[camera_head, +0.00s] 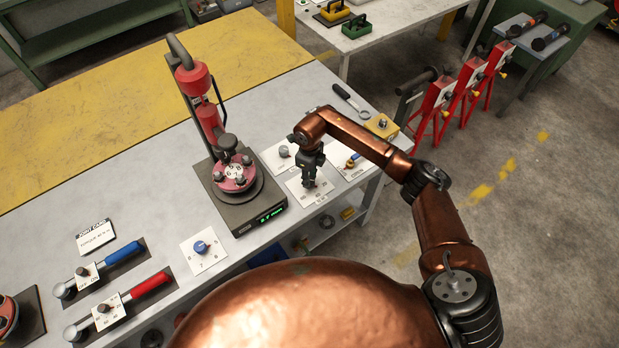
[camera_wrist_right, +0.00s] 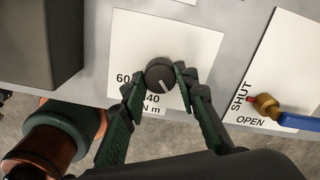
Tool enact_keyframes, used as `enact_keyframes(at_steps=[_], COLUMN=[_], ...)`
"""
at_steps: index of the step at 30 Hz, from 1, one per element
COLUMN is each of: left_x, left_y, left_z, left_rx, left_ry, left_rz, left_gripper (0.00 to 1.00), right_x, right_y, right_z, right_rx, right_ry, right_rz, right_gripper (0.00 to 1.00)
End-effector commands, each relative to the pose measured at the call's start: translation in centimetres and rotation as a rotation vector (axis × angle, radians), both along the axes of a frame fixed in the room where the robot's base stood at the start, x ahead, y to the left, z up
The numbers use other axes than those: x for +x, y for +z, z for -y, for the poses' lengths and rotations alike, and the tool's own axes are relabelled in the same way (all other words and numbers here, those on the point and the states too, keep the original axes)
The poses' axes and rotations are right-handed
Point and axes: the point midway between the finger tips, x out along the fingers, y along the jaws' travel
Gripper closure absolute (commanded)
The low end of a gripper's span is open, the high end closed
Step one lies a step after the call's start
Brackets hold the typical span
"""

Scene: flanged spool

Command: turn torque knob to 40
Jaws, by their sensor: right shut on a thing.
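The torque knob (camera_wrist_right: 160,73) is a dark round knob on a white plate (camera_wrist_right: 180,30) printed with 60, 40 and "N m". Its white pointer line points down and slightly right in the right wrist view, close to the 40 but a little to its right. My right gripper (camera_wrist_right: 159,78) is shut on the knob, one finger on each side. The fingers cover part of the scale. In the head view my right gripper (camera_head: 309,185) points down over the plate (camera_head: 295,194) and hides the knob. My left gripper is not in view.
A machine with red parts (camera_head: 209,120) and a lit green display (camera_head: 270,214) stands left of the gripper. A SHUT/OPEN valve plate with a blue lever (camera_wrist_right: 300,121) lies close by on the right. A blue knob (camera_head: 201,247) sits further left. The table's front edge is near.

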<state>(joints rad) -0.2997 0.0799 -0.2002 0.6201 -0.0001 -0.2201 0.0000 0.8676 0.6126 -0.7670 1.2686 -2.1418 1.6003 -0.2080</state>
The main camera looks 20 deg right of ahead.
Motion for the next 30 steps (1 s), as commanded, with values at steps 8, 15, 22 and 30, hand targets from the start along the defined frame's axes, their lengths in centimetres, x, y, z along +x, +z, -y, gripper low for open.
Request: enact_keyframes(at_steps=[8,15,22,30], left_x=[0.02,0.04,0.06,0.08], left_y=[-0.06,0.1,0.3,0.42], left_z=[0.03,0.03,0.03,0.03], left_rx=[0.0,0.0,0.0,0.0], left_ry=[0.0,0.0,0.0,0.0], left_rz=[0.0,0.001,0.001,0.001], left_gripper=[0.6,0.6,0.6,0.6], right_x=[0.04,0.07,0.04,0.06], right_y=[0.03,0.08,0.08,0.06], right_z=[0.06,0.07,0.05,0.01], right_rx=[-0.002,-0.001,-0.001,-0.001], right_ry=[-0.263,-0.471,-0.621,-0.714], right_rz=[0.001,0.002,0.001,0.001], right_gripper=[0.96,0.96,0.96,0.96])
